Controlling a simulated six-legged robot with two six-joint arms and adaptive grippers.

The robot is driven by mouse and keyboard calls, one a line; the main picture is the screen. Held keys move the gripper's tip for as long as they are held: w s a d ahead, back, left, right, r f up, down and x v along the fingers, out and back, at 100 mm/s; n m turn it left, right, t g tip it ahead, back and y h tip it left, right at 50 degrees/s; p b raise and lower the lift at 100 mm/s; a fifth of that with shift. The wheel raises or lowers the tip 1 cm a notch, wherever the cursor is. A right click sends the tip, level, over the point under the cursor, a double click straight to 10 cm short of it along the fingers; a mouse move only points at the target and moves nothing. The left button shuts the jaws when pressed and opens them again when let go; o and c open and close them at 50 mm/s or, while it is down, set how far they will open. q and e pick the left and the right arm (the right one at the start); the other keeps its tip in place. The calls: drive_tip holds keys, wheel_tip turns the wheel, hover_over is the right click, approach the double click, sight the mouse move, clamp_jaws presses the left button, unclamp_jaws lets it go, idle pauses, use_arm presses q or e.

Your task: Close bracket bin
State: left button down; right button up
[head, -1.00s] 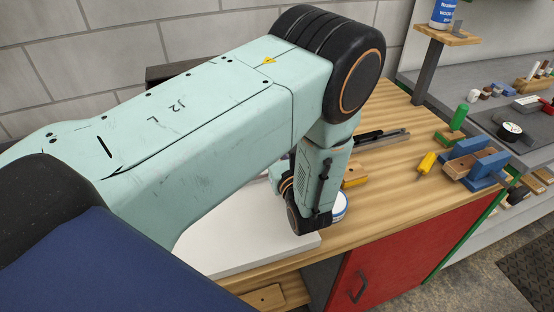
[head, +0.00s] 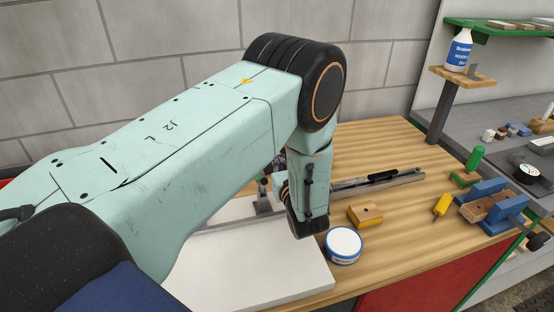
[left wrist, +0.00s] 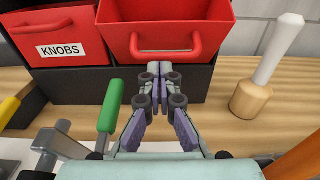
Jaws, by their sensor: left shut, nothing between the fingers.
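In the left wrist view, a red bin (left wrist: 218,38) with a red bar handle sits in a dark rack (left wrist: 200,82). It appears pulled out, with its open top showing. No label shows on it, so I cannot tell if it is the bracket bin. A red bin labelled KNOBS (left wrist: 58,22) is beside it on the left and sits further back. My left gripper (left wrist: 160,70) is shut and empty, just in front of the pulled-out bin's handle; I cannot tell if it touches. In the head view my left arm hides the bins. My right gripper is not in view.
A green-handled tool (left wrist: 110,108) and a wooden mallet (left wrist: 265,75) flank my left gripper. In the head view, a white board (head: 270,275), a round tin (head: 343,245), a wooden block (head: 365,215) and a blue vise (head: 490,205) are on the bench.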

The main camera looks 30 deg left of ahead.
use_arm(q)
drive_tip(key=shift+w+a+r+g+h+p, duration=0.15)
drive_tip(key=shift+r+g+h+p, duration=0.45)
drive_tip(key=shift+r+p, duration=0.4)
